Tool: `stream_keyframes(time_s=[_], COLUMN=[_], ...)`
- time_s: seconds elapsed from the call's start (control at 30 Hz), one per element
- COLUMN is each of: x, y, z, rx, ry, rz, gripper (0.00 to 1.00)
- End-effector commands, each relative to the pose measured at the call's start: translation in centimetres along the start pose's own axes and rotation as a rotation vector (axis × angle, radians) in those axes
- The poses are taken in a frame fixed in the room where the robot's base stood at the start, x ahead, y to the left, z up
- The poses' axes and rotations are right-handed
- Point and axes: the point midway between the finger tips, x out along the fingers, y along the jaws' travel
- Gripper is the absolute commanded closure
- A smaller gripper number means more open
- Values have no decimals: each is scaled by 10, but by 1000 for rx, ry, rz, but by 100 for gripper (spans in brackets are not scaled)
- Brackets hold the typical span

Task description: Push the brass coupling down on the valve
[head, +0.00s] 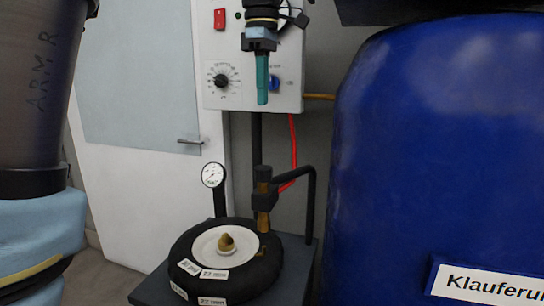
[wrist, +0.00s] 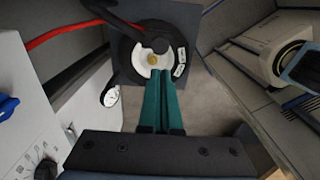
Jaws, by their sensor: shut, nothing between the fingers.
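An upright brass coupling (head: 264,222) stands at the back right edge of a black ring-shaped bumper (head: 180,252). A brass cone (head: 226,243) sits in the bumper's white centre disc and also shows in the wrist view (wrist: 153,59). I cannot make out the valve or whether the coupling touches it. My gripper (head: 262,101), with teal fingers, points down, shut and empty, well above the coupling. In the wrist view its fingers (wrist: 161,72) lie together below the disc.
A control panel (head: 211,92) with knobs and a red switch is behind my gripper. A dial gauge (head: 213,175) stands left of the coupling. A black bent tube (head: 311,200) and red hose (head: 293,140) are beside it. A large blue tank (head: 430,150) fills the right.

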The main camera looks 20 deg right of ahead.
Motion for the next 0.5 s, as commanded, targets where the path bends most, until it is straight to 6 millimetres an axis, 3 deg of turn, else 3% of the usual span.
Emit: stream_keyframes(time_s=[0.27,0.5], x=[4,39], y=[0,-1], z=[0,-1], rx=[1,2], ry=[0,0], rz=[1,-3], gripper=[100,100])
